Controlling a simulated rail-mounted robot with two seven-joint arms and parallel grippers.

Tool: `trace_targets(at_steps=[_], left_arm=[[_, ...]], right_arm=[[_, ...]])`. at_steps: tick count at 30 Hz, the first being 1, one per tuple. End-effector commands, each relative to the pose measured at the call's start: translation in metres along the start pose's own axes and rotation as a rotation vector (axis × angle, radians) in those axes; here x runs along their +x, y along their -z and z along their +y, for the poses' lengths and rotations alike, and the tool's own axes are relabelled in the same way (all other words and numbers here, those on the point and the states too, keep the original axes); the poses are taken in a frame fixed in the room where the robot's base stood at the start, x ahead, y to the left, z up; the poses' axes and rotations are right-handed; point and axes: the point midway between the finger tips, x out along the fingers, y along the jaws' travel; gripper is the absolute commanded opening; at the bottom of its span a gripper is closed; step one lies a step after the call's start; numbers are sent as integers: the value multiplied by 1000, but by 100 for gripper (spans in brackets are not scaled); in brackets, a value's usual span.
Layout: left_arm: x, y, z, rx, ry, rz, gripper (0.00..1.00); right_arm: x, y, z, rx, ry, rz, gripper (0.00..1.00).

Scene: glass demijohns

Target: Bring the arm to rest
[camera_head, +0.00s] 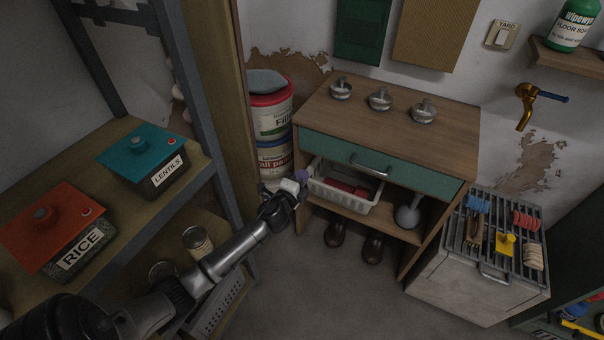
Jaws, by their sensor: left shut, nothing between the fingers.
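My left arm reaches in from the bottom left. My left gripper (291,188) is at its end, shut and empty, at the front left corner of the wooden cabinet (459,148). In the picture it overlaps the left end of the white basket (345,200) on the cabinet's open shelf; I cannot tell whether they touch. A small purple thing (302,175) shows just beyond the fingertips. My right gripper is not in view.
A shelf on the left holds a RICE box (82,250) and a LENTILS box (168,171). Stacked tubs (271,120) stand left of the cabinet. A grey crate (475,285) with a slatted top stands right. Dark shoes (373,248) sit below the cabinet. The middle floor is clear.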

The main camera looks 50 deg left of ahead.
Motion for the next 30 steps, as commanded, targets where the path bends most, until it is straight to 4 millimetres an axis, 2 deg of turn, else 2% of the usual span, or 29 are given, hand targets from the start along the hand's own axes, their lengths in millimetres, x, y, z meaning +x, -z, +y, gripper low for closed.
trace_targets(at_steps=[5,14,19,22,24,26,29,30], left_arm=[[-6,-1,-1,1,1,-1,0],[-7,-3,1,-34,-5,-17,0],[-12,-33,16,-182,-91,-217,0],[-24,-43,11,-368,-153,-366,0],[-38,-36,2,-514,-206,-443,0],[-55,-20,-5,-643,-270,-488,0],[-103,23,-20,-832,-444,-523,0],[-128,40,-26,-883,-527,-526,0]], right_arm=[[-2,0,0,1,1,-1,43],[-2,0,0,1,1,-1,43],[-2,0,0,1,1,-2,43],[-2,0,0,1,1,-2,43],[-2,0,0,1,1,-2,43],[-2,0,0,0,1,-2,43],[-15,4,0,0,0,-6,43],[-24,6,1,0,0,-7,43]])
